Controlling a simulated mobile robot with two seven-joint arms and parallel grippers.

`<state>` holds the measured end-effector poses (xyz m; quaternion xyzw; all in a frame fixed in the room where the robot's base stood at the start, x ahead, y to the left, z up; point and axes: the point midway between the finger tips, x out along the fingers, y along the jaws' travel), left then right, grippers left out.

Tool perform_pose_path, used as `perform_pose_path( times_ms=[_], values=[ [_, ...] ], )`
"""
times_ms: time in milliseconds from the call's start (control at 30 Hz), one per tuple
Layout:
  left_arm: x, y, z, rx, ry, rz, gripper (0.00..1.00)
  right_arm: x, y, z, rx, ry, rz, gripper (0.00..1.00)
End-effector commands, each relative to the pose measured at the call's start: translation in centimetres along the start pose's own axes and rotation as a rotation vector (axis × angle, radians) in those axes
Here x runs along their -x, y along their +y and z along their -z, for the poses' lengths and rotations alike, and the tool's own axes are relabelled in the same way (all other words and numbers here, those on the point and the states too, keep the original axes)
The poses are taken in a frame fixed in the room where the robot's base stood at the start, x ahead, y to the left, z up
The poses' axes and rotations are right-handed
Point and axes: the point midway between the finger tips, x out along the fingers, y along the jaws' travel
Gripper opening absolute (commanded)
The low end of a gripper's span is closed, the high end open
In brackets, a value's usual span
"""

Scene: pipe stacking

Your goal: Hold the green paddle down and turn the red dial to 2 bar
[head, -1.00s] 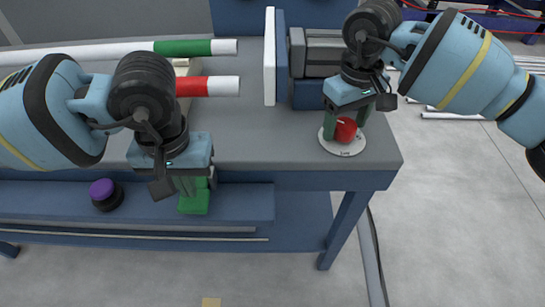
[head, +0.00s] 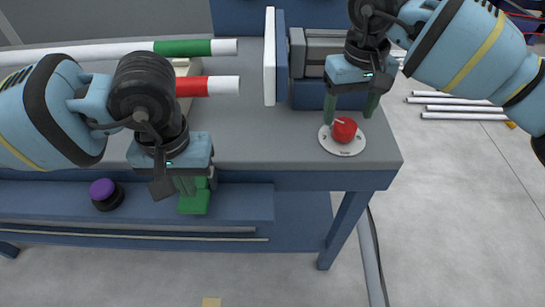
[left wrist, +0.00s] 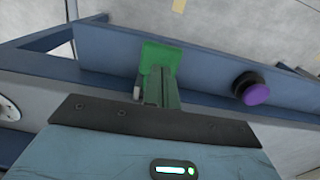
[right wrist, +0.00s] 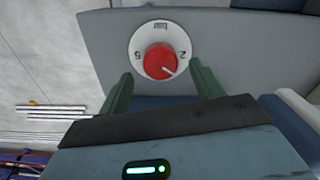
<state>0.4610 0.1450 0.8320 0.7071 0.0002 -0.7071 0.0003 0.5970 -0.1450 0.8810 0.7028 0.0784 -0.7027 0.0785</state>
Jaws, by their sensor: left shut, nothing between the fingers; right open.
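The red dial (head: 343,130) sits on a round white plate (head: 350,148) on the bench's right front corner. In the right wrist view, the red dial (right wrist: 160,62) has a white mark pointing to the lower right, below the printed 2. My right gripper (head: 350,114) is open and empty above the dial, its fingers apart from it. The green paddle (head: 194,204) sticks out at the bench's front. My left gripper (head: 187,186) is shut and empty, its fingertips at the paddle. In the left wrist view, the fingers overlap the paddle (left wrist: 162,54), so contact is hard to tell.
A purple-topped black knob (head: 104,194) is left of the paddle. Pipes with green (head: 183,48) and red (head: 191,87) bands lie on the bench's left. A white upright panel (head: 269,58) and a grey block (head: 318,50) stand behind the dial. White pipes (head: 460,108) lie on the floor.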

Motion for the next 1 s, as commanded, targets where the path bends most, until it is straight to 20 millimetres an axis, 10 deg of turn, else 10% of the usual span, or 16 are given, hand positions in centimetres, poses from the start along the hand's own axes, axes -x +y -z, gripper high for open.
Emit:
perform_pose_path(
  times_ms=[1000],
  values=[
    [0.00,0.00,0.00,0.000,0.000,0.000,0.00,-0.02,-0.02,-0.01,-0.514,0.000,0.000,0.65]
  ],
)
